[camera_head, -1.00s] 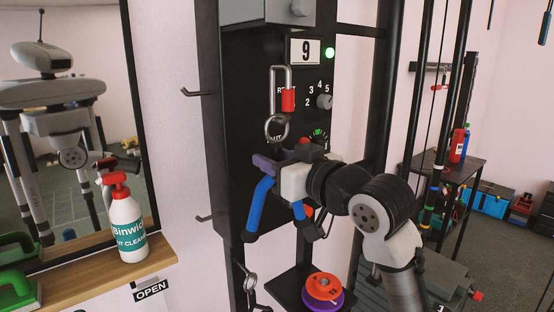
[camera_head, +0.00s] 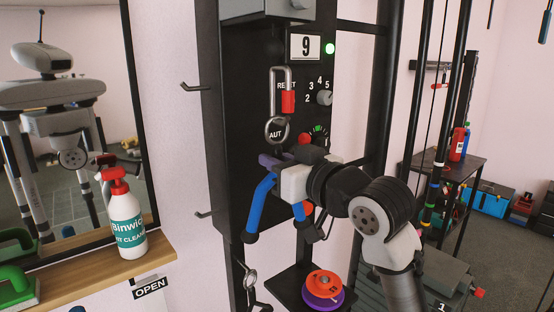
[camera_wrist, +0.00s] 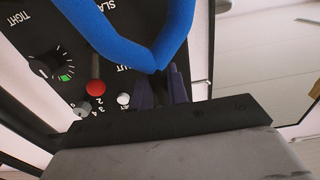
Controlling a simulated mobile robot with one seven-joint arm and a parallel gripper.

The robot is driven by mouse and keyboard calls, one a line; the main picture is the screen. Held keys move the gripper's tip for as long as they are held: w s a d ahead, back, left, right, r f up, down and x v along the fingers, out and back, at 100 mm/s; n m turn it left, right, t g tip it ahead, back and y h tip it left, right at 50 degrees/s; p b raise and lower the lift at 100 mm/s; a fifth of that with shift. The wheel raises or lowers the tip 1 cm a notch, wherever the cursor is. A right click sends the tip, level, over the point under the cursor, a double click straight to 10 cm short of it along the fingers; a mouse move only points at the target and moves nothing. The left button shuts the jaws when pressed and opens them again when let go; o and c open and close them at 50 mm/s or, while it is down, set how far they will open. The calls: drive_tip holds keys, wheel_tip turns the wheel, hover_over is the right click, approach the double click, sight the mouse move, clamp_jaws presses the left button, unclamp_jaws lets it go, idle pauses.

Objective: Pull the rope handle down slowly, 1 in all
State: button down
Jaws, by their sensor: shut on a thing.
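The blue rope handle (camera_head: 262,205) hangs in an inverted V in front of the black machine panel. One arm ends in a dark tip at left, the other is partly hidden by my gripper. My gripper (camera_head: 270,163) is shut on the rope handle at its bend. In the wrist view the blue rope (camera_wrist: 120,45) forms a V whose bend lies at the dark purple fingers (camera_wrist: 163,88). A metal ring (camera_head: 277,130) hangs just above my gripper, below a metal loop with a red block (camera_head: 288,102). How the ring joins the rope is hidden.
The black panel (camera_head: 225,130) carries a 9 display (camera_head: 305,47), a lit green lamp (camera_head: 330,49) and knobs. A red and purple plate pile (camera_head: 323,285) stands below. A spray bottle (camera_head: 125,220) stands on the left shelf (camera_head: 165,257). Wall hooks (camera_head: 195,88) stick out at left.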

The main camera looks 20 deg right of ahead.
drive_tip(key=shift+f, duration=0.7)
drive_tip(key=shift+f+b, duration=0.95)
drive_tip(key=shift+f, duration=0.15)
drive_tip(key=shift+f+b, duration=0.9)
drive_tip(key=shift+f, duration=0.3)
drive_tip(key=shift+f+b, duration=0.85)
drive_tip(key=shift+f, duration=0.4)
